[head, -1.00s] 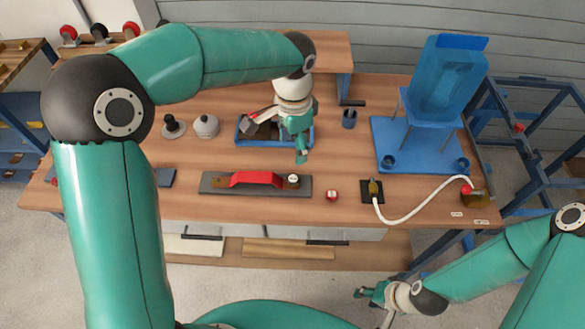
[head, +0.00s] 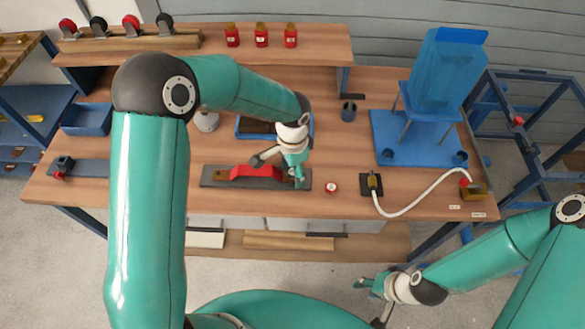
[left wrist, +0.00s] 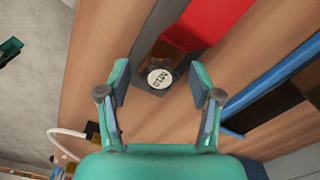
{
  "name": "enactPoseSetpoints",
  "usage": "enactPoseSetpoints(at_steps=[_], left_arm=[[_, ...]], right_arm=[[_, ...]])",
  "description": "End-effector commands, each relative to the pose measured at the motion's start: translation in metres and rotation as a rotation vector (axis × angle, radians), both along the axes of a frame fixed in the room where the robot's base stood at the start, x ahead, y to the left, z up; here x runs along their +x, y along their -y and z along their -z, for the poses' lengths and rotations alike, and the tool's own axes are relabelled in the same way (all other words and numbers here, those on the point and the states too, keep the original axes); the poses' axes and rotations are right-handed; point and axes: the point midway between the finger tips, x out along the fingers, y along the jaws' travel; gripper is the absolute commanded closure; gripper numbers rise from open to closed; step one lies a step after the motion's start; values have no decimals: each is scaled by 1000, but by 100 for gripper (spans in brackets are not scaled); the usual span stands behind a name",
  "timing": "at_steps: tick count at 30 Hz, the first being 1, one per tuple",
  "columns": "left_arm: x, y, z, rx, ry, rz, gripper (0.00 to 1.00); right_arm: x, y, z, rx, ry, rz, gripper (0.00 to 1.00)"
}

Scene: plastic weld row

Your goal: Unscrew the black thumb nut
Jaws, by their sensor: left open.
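The black thumb nut (left wrist: 160,77) has a round white top with dark lettering. It sits on the dark grey plate (left wrist: 180,57) near the end of the red bar (left wrist: 208,30). In the head view the grey plate (head: 215,179) and red bar (head: 252,171) lie on the workbench, and my left gripper hides the nut. My left gripper (head: 299,178) is open above that end of the plate. In the left wrist view its fingers (left wrist: 162,82) stand either side of the nut, apparently clear of it. My right gripper (head: 366,285) is low in front of the bench; its opening is unclear.
A small red-and-white round piece (head: 331,188) lies right of the plate. A black block (head: 371,184) carries a white hose (head: 412,208). A blue tray (head: 240,130) is behind my left gripper.

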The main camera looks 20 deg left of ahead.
Motion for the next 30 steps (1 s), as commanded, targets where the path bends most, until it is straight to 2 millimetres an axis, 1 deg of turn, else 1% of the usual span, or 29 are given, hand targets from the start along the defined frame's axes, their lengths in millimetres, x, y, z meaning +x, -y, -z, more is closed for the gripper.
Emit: enactPoseSetpoints(at_steps=[4, 11, 12, 14, 15, 19, 22, 26, 30], left_arm=[[0, 0, 0, 0, 0, 0, 35], [0, 0, 0, 0, 0, 0, 74], [0, 0, 0, 0, 0, 0, 80], [0, 0, 0, 0, 0, 0, 90], [0, 0, 0, 0, 0, 0, 97], [0, 0, 1, 1, 1, -18, 98], [1, 0, 3, 1, 2, -86, 98], [1, 0, 5, 0, 4, -252, 98], [1, 0, 5, 0, 5, -457, 98]], right_arm=[[0, 0, 0, 0, 0, 0, 60], [0, 0, 0, 0, 0, 0, 60], [0, 0, 0, 0, 0, 0, 60], [0, 0, 0, 0, 0, 0, 60], [0, 0, 0, 0, 0, 0, 60], [0, 0, 3, 0, 0, 0, 60], [0, 0, 13, 0, 0, 0, 60], [0, 0, 31, 0, 0, 0, 60], [0, 0, 48, 0, 0, 0, 60]])
